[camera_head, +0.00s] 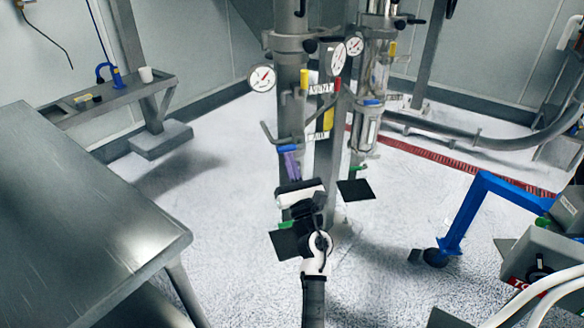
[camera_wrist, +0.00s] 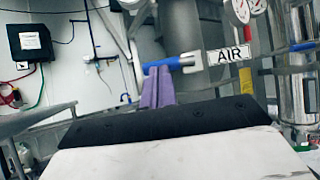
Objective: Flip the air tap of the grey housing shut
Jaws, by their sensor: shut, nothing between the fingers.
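The grey housing (camera_head: 291,95) is an upright metal cylinder in the middle of the head view, with a gauge on its left side. The air tap has a blue lever (camera_wrist: 160,65) that lies roughly level, left of a white AIR label (camera_wrist: 229,55) in the wrist view. In the head view the blue lever (camera_head: 287,149) shows low on the housing. My gripper (camera_head: 291,167) is shut and empty. Its purple fingers also show in the wrist view (camera_wrist: 157,87), their tips just below the lever. I cannot tell whether they touch it.
A second, shinier column (camera_head: 370,100) stands to the right, with gauges (camera_head: 346,52) between the two. A steel table (camera_head: 90,200) fills the left. A blue frame on a caster (camera_head: 465,215) stands at the right. The floor between is mostly open.

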